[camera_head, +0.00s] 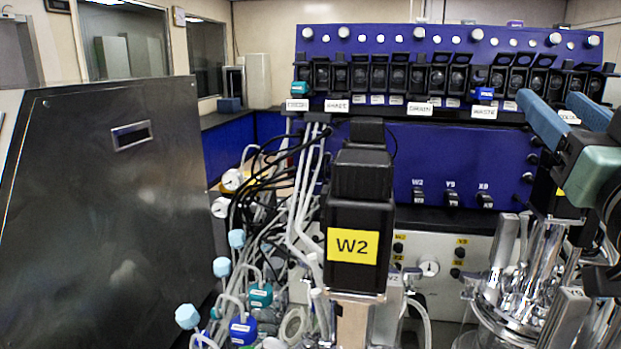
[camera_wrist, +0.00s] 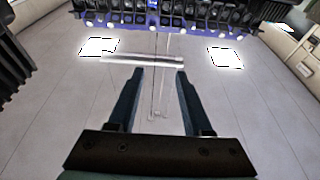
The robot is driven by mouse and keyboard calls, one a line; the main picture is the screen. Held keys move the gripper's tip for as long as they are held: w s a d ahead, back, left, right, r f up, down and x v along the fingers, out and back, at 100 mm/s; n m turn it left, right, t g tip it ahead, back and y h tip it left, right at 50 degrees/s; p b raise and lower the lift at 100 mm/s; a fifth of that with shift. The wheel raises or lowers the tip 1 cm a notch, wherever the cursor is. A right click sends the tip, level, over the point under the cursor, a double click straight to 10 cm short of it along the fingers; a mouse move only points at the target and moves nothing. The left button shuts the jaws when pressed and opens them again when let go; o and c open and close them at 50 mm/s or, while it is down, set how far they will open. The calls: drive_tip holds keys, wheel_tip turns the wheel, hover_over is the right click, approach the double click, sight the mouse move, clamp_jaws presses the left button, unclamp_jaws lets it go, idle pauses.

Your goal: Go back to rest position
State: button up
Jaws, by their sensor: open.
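My gripper (camera_head: 549,98) is at the right of the head view, with two blue fingers raised and tilted up to the left. It is in front of the right end of the blue panel. In the wrist view my gripper (camera_wrist: 159,71) shows two dark fingers spread apart with nothing between them. The fingers point towards a pale ceiling with bright lights. Part of my arm is cut off at the right edge of the head view.
A black motor block labelled W2 (camera_head: 353,215) stands in the centre. The blue panel (camera_head: 440,152) with a row of black pump heads is behind it. Glass and metal vessel parts (camera_head: 530,270) stand below my gripper. Tubes and cables crowd left of centre. A dark metal panel (camera_head: 110,200) fills the left.

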drive_tip(key=w+a+r+n+t+y, duration=0.2)
drive_tip(key=a+t, duration=0.1)
drive_tip(key=a, duration=0.8)
drive_tip(key=s+a+r+t+y, duration=0.1)
drive_tip(key=s+a+r, duration=0.1)
drive_tip(key=s+a, duration=0.2)
drive_tip(key=s+a+r+t+y, duration=0.1)
drive_tip(key=s+a, duration=0.3)
drive_tip(key=a, duration=0.6)
drive_tip(key=shift+s+a+r+n+t+y, duration=0.2)
drive_tip(key=shift+s+r+n+t+y, duration=0.15)
drive_tip(key=shift+t, duration=0.45)
drive_tip(key=shift+f, duration=0.1)
